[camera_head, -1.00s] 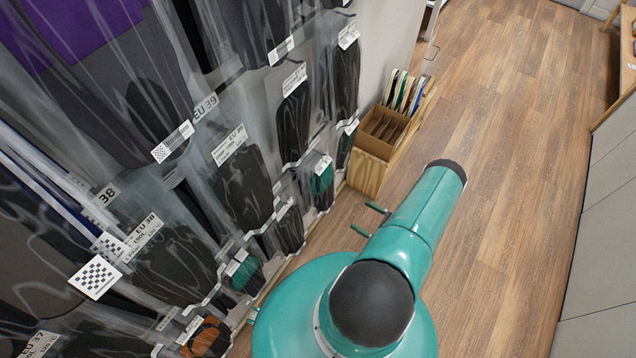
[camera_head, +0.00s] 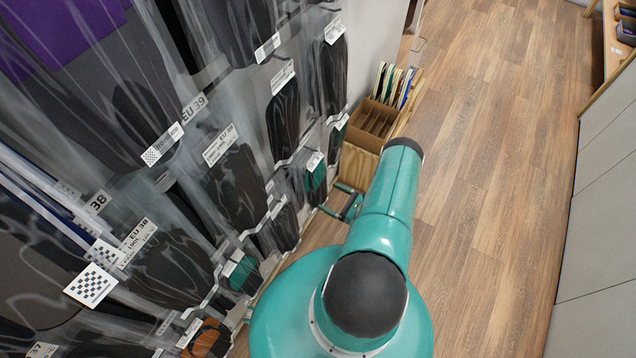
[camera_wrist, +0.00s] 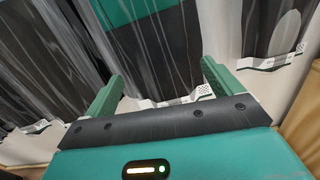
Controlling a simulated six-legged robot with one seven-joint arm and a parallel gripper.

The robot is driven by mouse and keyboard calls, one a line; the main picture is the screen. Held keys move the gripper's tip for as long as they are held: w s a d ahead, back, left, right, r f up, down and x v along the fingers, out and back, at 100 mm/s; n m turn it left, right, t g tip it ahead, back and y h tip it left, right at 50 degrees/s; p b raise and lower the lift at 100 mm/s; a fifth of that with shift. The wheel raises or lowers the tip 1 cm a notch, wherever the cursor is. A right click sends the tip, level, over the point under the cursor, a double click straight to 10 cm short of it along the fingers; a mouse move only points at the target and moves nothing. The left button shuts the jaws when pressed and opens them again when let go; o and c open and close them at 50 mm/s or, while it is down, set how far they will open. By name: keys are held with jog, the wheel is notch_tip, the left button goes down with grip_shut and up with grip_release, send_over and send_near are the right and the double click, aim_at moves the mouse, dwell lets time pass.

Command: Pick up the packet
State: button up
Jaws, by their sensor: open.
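Clear packets with dark insoles and white labels hang in rows on the left wall. In the wrist view, one packet (camera_wrist: 152,58) with a dark insole and a teal band lies ahead, between the lines of my gripper's fingers. My gripper (camera_wrist: 162,78) is open, with a green finger on each side of that packet's lower part. I cannot tell whether the fingers touch it. In the head view my gripper (camera_head: 345,203) is partly hidden behind my arm, close to the lower packets. A packet with a teal insole (camera_head: 316,182) hangs just above and left of it.
A wooden box (camera_head: 362,142) with cardboard dividers and upright coloured items stands on the floor beyond my gripper. Another packet (camera_wrist: 274,35) hangs at the right in the wrist view. Wooden floor (camera_head: 480,190) is clear to the right, up to a grey cabinet (camera_head: 600,210).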

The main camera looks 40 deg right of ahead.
jog(key=shift+x, duration=1.45)
jog(key=c, duration=1.1)
jog(key=shift+r, duration=0.1)
